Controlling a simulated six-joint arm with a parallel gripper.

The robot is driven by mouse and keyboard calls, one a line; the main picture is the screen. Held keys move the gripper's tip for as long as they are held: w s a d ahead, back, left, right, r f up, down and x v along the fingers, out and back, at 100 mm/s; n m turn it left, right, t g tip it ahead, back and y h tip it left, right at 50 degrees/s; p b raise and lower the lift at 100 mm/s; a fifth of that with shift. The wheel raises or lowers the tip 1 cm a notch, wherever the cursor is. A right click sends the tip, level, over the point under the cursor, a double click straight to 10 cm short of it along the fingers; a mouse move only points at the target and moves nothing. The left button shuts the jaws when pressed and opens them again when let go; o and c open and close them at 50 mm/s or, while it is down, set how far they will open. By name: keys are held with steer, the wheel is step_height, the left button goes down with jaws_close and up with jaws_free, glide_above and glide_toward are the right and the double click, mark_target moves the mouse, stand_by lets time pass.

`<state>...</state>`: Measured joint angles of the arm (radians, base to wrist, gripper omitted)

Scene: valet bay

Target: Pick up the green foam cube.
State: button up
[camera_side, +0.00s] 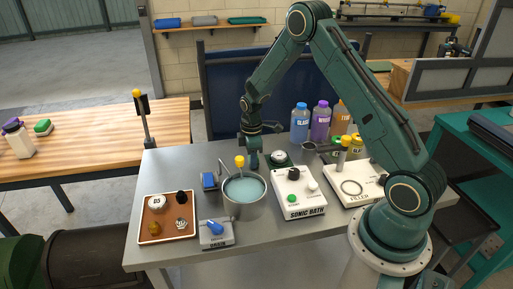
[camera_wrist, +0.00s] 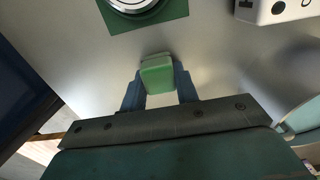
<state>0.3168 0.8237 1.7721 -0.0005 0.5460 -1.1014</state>
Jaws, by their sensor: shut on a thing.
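The green foam cube (camera_wrist: 157,76) shows in the wrist view between the two blue fingers of my gripper (camera_wrist: 158,86), with a finger against each side. My gripper is shut on it. In the side view my gripper (camera_side: 254,160) points down at the back of the grey table, behind the metal pot. I cannot make out the cube in the side view. I cannot tell whether the cube touches the table or hangs just above it.
A green mat with a round metal piece (camera_wrist: 145,8) lies just beyond the cube. The pot of blue liquid (camera_side: 245,192), sonic bath (camera_side: 298,195), drain box (camera_side: 215,234) and brown tray (camera_side: 158,226) stand nearer. Several bottles (camera_side: 320,120) stand behind right. The table's left-back area is clear.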

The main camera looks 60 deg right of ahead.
steer(key=shift+r, duration=0.15)
step_height(320, 180, up, 20)
stand_by(0.8)
stand_by(0.4)
steer(key=o, duration=0.3)
steer(key=shift+c, duration=1.2)
steer(key=s+d+f, duration=0.4)
steer(key=f, duration=0.5)
steer(key=shift+s+d+f, duration=0.15)
steer(key=shift+f, duration=0.05)
